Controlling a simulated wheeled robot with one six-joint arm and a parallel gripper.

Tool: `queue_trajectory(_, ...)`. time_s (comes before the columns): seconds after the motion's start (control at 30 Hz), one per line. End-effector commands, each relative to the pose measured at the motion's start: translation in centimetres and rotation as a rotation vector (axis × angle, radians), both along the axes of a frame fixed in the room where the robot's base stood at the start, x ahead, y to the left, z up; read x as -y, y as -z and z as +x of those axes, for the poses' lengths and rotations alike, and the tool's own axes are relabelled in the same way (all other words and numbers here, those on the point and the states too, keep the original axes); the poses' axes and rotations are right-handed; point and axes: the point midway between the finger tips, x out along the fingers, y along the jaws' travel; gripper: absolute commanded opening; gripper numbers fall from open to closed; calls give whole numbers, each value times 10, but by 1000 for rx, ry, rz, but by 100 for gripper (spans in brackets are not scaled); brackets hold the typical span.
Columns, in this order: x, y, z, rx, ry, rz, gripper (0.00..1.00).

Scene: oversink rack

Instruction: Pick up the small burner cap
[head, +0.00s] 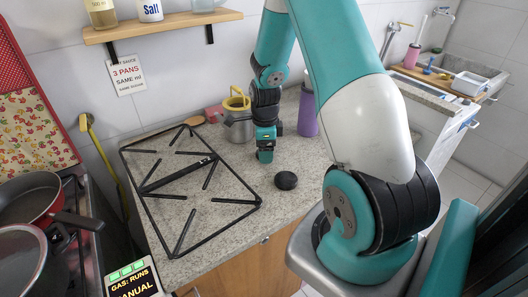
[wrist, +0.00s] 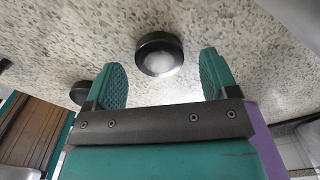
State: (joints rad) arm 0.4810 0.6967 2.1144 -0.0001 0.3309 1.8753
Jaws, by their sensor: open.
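A black round cap (head: 286,180) lies on the speckled counter in the head view, to the lower right of my gripper (head: 265,157). A smaller-looking dark round piece (head: 279,128) shows behind my gripper, near the pot. In the wrist view a dark round cap with a pale shiny middle (wrist: 160,54) lies between and beyond the fingertips of my gripper (wrist: 163,72). A second dark round piece (wrist: 82,92) is partly hidden by the left finger. I cannot match these surely across views. My gripper is open, with nothing between its fingers.
A black burner grate (head: 190,185) lies on the counter (head: 225,232) left of my gripper. A grey pot (head: 238,126) and a purple bottle (head: 307,112) stand behind. A shelf (head: 163,26) hangs above. Pans sit on the stove at left.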

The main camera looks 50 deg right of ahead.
Motion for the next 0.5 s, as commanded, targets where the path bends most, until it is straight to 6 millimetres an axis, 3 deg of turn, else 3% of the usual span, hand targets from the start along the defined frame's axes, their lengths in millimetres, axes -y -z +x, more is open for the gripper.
queue_trajectory(0.3, 0, 9, 0, 1, 0, -1, 80)
queue_trajectory(0.37, 0, 9, 0, 1, 0, -1, 68)
queue_trajectory(0.5, 0, 9, 0, 1, 0, -1, 36)
